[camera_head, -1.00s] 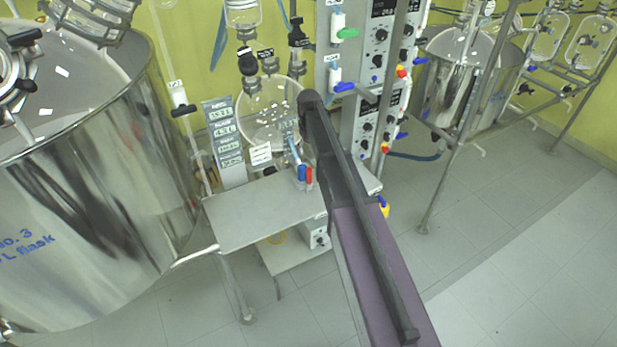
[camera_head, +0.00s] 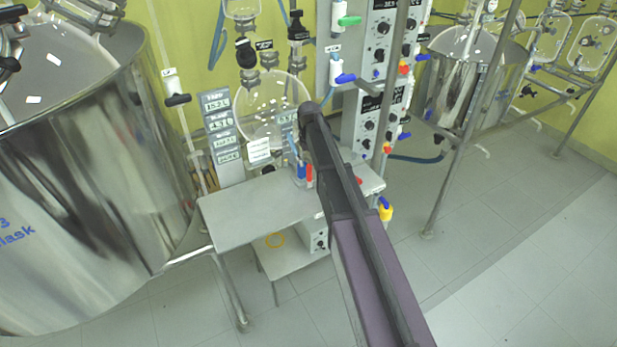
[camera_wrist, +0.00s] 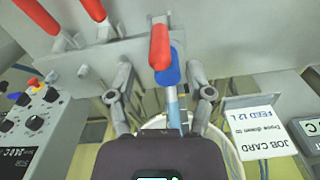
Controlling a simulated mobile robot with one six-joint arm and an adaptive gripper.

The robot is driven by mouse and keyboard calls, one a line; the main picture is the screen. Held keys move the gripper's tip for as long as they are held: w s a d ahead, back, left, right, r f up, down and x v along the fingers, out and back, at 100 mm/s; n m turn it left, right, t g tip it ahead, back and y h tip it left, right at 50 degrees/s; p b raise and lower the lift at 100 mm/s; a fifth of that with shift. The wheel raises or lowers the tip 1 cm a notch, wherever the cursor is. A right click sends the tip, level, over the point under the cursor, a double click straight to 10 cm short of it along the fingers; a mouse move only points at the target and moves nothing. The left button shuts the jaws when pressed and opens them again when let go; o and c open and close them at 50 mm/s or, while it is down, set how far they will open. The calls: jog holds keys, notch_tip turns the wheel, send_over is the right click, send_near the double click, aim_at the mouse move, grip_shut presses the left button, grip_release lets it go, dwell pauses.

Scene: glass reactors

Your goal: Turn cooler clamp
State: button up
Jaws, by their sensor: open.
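In the wrist view my gripper (camera_wrist: 162,80) is open, its two fingers apart. Between and just beyond the fingers are a blue handle (camera_wrist: 169,68) and a red handle (camera_wrist: 159,45), close together; a pale blue tube runs below the blue one. I cannot tell whether either is touched, or which handle is the cooler clamp. Two more red handles (camera_wrist: 92,9) sit on the grey panel at the upper left. In the head view my arm hides the fingers. Blue-handled (camera_head: 345,78) and green-handled (camera_head: 349,20) valves are on the panel's left edge.
A large steel vessel (camera_head: 95,190) stands at the left. A small metal table (camera_head: 250,210) is beside my arm. Control boxes with knobs (camera_head: 367,125) stand behind it. A job card (camera_wrist: 262,130) hangs at the right of the wrist view.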

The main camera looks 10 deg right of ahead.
aim_at(310, 181)
jog(key=shift+f+b, duration=2.45)
jog(key=shift+f, duration=0.3)
grip_shut()
jog(key=shift+a, duration=0.3)
jog(key=shift+s+d, duration=0.1)
jog(key=shift+d, duration=0.3)
